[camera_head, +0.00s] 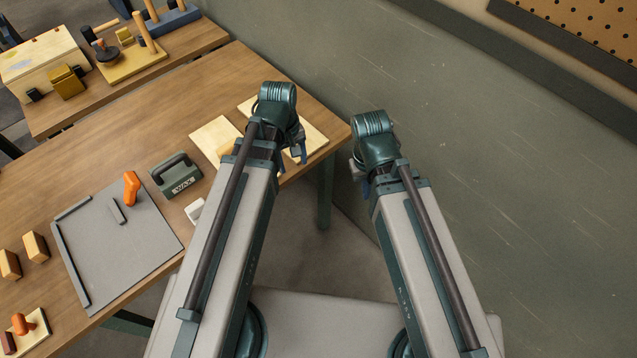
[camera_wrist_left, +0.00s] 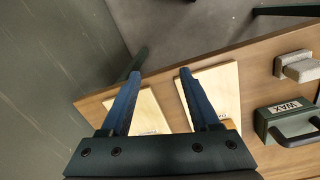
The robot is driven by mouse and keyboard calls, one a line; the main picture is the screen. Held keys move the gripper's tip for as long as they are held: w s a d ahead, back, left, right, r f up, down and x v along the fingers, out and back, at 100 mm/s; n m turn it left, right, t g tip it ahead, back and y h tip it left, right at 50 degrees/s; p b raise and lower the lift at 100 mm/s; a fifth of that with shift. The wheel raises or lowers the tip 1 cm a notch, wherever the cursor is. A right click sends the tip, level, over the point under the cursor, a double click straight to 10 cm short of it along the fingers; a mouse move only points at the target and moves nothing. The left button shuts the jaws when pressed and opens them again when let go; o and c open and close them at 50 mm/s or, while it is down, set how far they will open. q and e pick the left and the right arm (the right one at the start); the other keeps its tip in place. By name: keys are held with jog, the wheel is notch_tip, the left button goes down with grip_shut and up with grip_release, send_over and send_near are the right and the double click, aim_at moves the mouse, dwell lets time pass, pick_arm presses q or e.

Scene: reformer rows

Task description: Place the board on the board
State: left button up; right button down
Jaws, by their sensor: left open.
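Two flat pale wooden boards lie on the table near its right end. The left board (camera_head: 213,136) is partly hidden by my left arm, and it shows in the left wrist view (camera_wrist_left: 216,88) on the right. The right board (camera_head: 313,134) is partly hidden by my left gripper; it shows in the left wrist view (camera_wrist_left: 148,116) between the fingers. My left gripper (camera_head: 292,150) is open and empty above the right board, its fingers (camera_wrist_left: 160,74) spread apart. My right gripper (camera_head: 360,175) is off the table's right end, its fingers mostly hidden.
A green WAX block (camera_head: 176,176) with a black handle and a small white block (camera_head: 195,211) lie left of the boards. A grey mat (camera_head: 115,245) holds an orange tool (camera_head: 131,187). A second table (camera_head: 180,55) stands behind. A green wall (camera_head: 480,130) rises at right.

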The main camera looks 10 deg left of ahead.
pick_arm(q)
jog(key=s+d+m+y, duration=0.2)
jog(key=s+d+m, duration=0.4)
jog(key=d+m, duration=0.2)
jog(key=m, duration=0.2)
jog(key=shift+s+m, duration=0.3)
